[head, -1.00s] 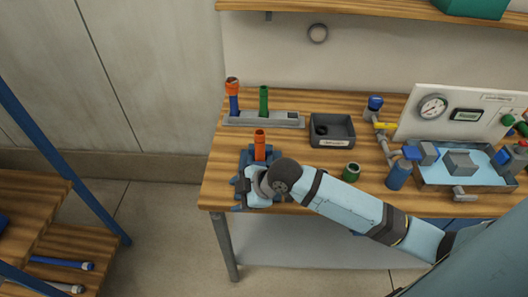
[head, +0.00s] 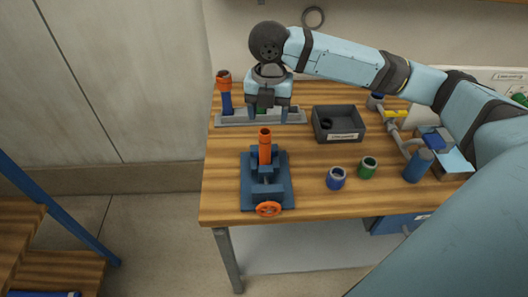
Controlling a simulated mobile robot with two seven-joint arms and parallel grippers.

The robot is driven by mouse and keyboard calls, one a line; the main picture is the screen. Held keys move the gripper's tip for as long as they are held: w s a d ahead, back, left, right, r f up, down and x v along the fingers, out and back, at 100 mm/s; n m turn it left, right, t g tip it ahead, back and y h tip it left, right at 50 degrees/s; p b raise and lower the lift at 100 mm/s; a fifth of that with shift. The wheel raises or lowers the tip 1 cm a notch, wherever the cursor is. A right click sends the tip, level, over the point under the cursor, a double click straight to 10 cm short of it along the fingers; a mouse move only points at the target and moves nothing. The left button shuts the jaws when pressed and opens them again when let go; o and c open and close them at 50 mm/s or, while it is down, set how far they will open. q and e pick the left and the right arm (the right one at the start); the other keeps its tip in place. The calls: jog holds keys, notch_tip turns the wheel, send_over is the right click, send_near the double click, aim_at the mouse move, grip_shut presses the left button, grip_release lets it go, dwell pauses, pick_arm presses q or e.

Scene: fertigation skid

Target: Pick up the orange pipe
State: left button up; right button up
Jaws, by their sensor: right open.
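An orange pipe (head: 265,148) stands upright in the blue vise (head: 282,186) at the front left of the bench, its open end up. A blue pipe (head: 226,104) with an orange top piece (head: 224,80) stands in the left end of the grey rack (head: 234,118). My right gripper (head: 268,110) points down over the middle of the rack, behind the orange pipe and apart from it. Its fingers are open, one on each side of a green pipe (head: 262,114) that is mostly hidden. I cannot tell whether they touch it. My left gripper is not in view.
A dark labelled bin (head: 338,139) stands right of the rack. A blue collar (head: 336,178) and a green collar (head: 367,167) lie to the right of the vise. A grey fitting and blue cylinder (head: 418,166) stand further right. The bench's front left corner is clear.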

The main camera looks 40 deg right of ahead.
aim_at(268, 133)
notch_tip(268, 133, down, 4)
jog(key=shift+w+f, duration=0.1)
jog(key=shift+f, duration=0.05)
jog(key=shift+w+a+f+b, duration=0.1)
jog(key=shift+w+f+b, duration=0.1)
jog(key=shift+f, duration=1.2)
jog(key=shift+w+f+b, duration=0.1)
jog(key=shift+w+f, duration=0.1)
jog(key=shift+f, duration=1.2)
jog(key=c, duration=1)
